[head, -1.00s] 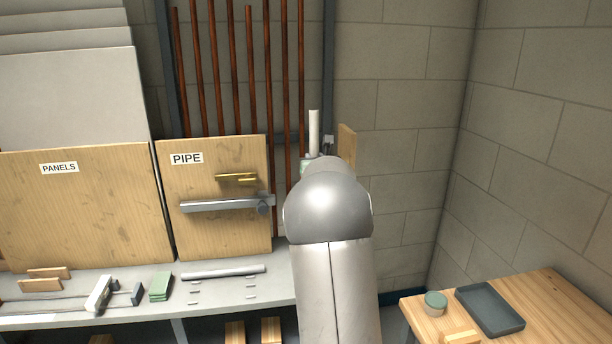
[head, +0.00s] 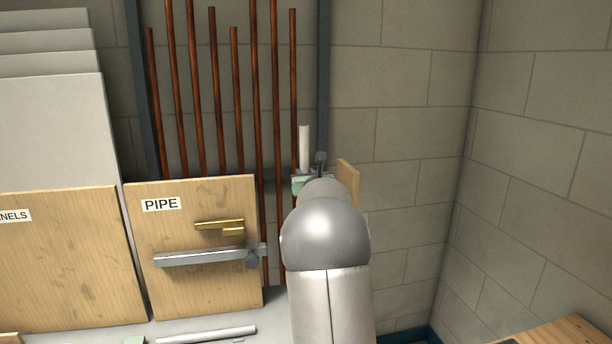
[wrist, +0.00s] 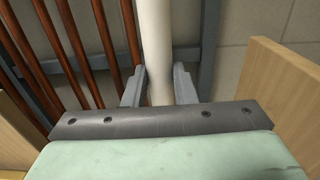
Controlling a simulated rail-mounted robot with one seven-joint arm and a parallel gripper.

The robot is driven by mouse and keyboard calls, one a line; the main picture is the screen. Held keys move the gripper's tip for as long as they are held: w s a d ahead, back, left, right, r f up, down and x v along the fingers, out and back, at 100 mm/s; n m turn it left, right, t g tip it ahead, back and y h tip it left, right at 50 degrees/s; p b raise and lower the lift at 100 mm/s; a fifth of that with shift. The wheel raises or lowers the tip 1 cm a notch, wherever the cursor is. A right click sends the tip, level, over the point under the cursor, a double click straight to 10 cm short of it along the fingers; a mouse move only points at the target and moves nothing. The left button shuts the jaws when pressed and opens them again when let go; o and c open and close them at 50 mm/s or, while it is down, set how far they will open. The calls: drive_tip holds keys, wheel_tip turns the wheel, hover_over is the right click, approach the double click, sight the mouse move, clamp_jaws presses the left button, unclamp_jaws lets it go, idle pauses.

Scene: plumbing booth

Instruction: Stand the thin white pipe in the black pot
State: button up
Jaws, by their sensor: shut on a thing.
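The thin white pipe (head: 304,147) stands upright in the head view, its top showing above my arm. In the wrist view the white pipe (wrist: 157,45) runs up between the two grey fingers. My gripper (wrist: 159,88) is shut on it. In the head view my own arm hides most of the gripper (head: 312,180) and the pipe's lower part. I cannot see the black pot in either current view.
Several copper pipes (head: 256,100) stand behind the wooden PIPE panel (head: 180,285) at left. A wooden board edge (head: 348,182) is close to the gripper's right. A wooden table (head: 570,332) is at lower right. A light bar (head: 210,336) lies on the bench.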

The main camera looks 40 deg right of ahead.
wheel_tip(320, 180, down, 25)
drive_tip(key=b, duration=2.2)
drive_tip(key=shift+r+b, duration=0.2)
drive_tip(key=shift+b, duration=0.1)
drive_tip(key=o, duration=1.1)
drive_tip(key=shift+s, duration=0.1)
drive_tip(key=b+v, duration=0.1)
drive_tip(key=v, duration=1.6)
drive_tip(key=shift+s+a, duration=0.15)
